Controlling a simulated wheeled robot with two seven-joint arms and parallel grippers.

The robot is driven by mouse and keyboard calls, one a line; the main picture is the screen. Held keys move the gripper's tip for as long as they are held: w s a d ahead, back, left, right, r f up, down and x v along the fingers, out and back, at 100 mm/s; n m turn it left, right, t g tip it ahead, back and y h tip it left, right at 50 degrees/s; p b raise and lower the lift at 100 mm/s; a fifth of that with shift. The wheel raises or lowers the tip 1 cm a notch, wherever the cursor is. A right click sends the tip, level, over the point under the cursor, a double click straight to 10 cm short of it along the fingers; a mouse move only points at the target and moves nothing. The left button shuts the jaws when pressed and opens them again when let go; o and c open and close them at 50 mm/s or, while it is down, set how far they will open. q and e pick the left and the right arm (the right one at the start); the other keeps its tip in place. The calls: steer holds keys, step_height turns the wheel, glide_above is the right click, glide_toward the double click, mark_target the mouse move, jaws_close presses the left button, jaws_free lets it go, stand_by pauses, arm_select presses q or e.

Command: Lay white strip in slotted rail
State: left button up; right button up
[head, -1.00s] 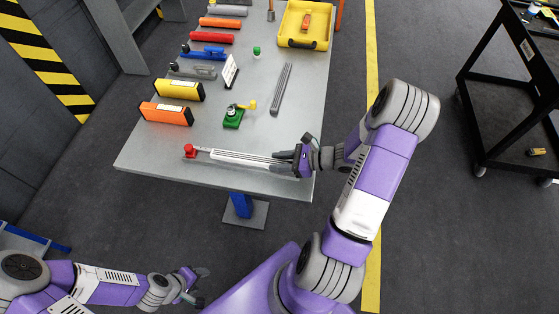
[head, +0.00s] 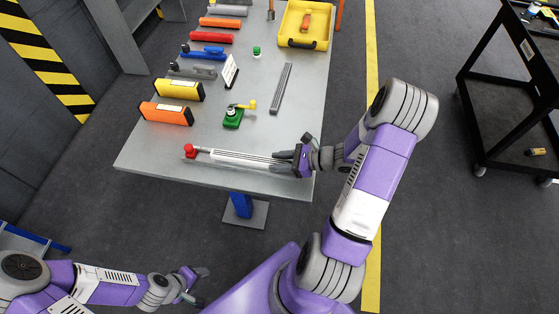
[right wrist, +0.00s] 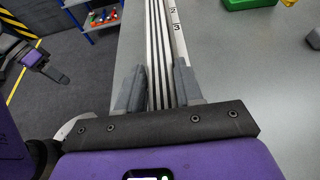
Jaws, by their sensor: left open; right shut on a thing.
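The white strip (head: 238,157), a long pale bar with dark lengthwise lines, lies along the table's front edge. My right gripper (head: 284,160) is shut on its right end. In the right wrist view the fingers (right wrist: 158,85) stand on both sides of the striped bar (right wrist: 157,50). A narrow white scale (right wrist: 177,28) with numbers runs beside the bar. A grey bar with a dark lengthwise line, seemingly the slotted rail (head: 281,88), lies apart, further back on the table. My left gripper (head: 202,285) is open and empty, off the table at lower left.
A red knob (head: 190,150) stands at the strip's left end. A green block with a yellow lever (head: 233,117) stands behind it. Orange and yellow boxes (head: 167,114) and several tools line the table's left side. A yellow tray (head: 289,42) is at the back. The table between strip and rail is mostly bare.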

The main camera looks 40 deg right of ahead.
steer(key=shift+f, duration=0.1)
steer(key=shift+f+b, duration=0.65)
steer(key=o, duration=1.2)
steer(key=shift+c, duration=0.2)
steer(key=p+v, duration=0.1)
steer(key=v, duration=0.6)
steer(key=shift+s+d+r+p, duration=0.1)
steer(key=shift+s+r+p, duration=0.05)
steer(key=shift+s+p, duration=0.15)
